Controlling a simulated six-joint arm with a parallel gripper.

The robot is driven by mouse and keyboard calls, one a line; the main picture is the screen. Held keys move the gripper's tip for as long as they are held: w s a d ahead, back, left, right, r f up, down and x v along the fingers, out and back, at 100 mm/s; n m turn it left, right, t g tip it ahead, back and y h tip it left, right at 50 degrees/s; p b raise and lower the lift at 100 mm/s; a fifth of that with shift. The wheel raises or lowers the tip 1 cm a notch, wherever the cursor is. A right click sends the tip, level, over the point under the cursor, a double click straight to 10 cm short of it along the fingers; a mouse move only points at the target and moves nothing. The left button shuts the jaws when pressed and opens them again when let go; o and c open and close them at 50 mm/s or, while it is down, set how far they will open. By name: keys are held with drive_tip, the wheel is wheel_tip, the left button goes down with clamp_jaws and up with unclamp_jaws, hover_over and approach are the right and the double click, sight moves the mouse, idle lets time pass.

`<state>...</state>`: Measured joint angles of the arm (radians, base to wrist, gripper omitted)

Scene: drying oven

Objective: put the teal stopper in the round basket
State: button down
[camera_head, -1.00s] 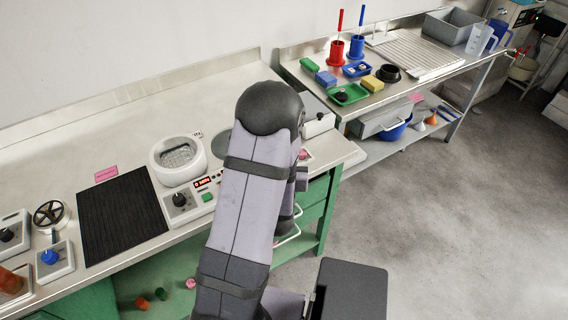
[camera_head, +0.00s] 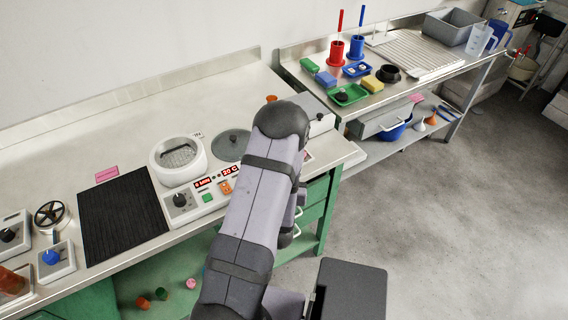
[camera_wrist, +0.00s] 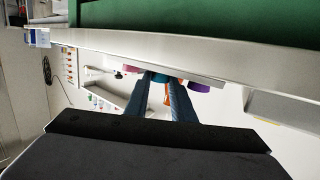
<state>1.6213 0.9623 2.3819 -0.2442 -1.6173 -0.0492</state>
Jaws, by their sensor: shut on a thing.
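A small teal piece, likely the teal stopper (camera_wrist: 160,77), shows between the tips of my gripper (camera_wrist: 160,84) in the wrist view. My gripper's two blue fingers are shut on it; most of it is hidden. In the head view my arm hides the gripper and the held piece. A round white unit with a mesh insert, likely the round basket (camera_head: 180,154), stands open on the bench at left of my arm. Its round grey lid (camera_head: 232,145) lies to its right.
Purple (camera_wrist: 198,87) and pink (camera_wrist: 130,69) pieces show beside my fingers in the wrist view. Orange (camera_head: 142,302), green (camera_head: 161,293) and pink (camera_head: 191,283) stoppers lie on the lower green shelf. A black ribbed mat (camera_head: 120,215) lies left of the white unit.

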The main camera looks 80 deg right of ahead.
drive_tip(key=shift+f, duration=0.15)
drive_tip(key=shift+f, duration=0.1)
drive_tip(key=c, duration=1.5)
unclamp_jaws()
drive_tip(key=shift+s+a+b, duration=0.1)
drive_tip(key=shift+a+b, duration=0.25)
drive_tip(key=shift+a, duration=0.25)
drive_tip(key=v, duration=0.4)
drive_tip(key=shift+s+a+r, duration=0.2)
drive_tip(key=shift+a, duration=0.05)
drive_tip(key=shift+p+v, duration=0.75)
drive_tip(key=shift+p, duration=0.2)
drive_tip(key=shift+c, duration=0.3)
